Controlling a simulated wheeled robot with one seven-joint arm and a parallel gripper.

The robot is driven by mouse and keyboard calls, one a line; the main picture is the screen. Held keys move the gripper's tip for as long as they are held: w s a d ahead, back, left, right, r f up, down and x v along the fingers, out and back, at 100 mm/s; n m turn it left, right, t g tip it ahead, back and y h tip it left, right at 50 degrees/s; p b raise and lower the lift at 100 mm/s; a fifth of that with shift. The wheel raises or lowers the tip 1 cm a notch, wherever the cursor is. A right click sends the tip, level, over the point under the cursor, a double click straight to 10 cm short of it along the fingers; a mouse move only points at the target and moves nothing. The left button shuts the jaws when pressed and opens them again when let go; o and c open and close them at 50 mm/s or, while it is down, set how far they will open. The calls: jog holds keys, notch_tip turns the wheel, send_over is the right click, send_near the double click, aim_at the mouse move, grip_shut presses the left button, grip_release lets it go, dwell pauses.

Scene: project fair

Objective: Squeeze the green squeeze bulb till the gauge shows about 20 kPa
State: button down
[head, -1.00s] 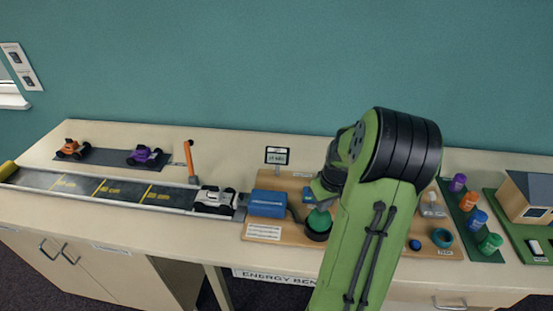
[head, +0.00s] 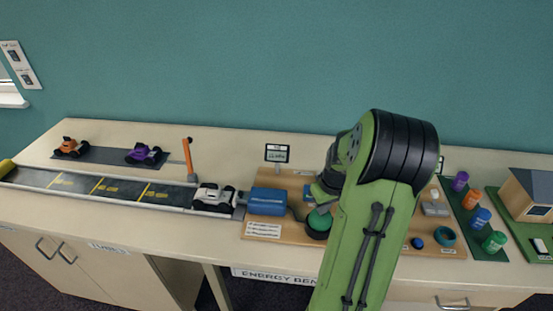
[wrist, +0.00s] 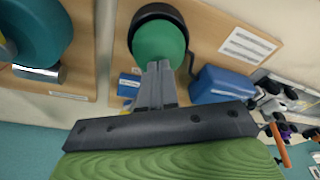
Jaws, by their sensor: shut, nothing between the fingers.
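The green squeeze bulb (head: 319,219) sits in a black round holder on the wooden board, partly hidden by my arm in the head view. In the wrist view the bulb (wrist: 158,45) is just beyond my fingertips. My gripper (wrist: 158,66) is shut with nothing between its fingers, and its tips overlap the near edge of the bulb. I cannot tell whether they touch it. The gauge (head: 277,153) is a small display standing behind the blue box; its reading is too small to make out.
A blue box (head: 268,201) stands left of the bulb, beside a white car (head: 214,198) on the track. A teal ring (head: 445,236) lies on the board's right part.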

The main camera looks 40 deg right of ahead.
jog(key=shift+f, duration=0.35)
jog(key=shift+r, duration=0.1)
jog(key=shift+w+p+v, duration=0.15)
jog(key=shift+p+v, duration=0.4)
jog(key=shift+v, duration=0.15)
jog(key=shift+w+p+v, duration=0.1)
jog(key=shift+p+v, duration=0.45)
jog(key=shift+v, duration=0.15)
jog(key=shift+d+r, duration=0.1)
jog(key=w+p+v, duration=0.1)
jog(key=p+v, duration=0.3)
jog(key=v, duration=0.2)
jog(key=shift+d+p, duration=0.2)
jog(key=shift+p, duration=0.2)
jog(key=shift+w, duration=0.1)
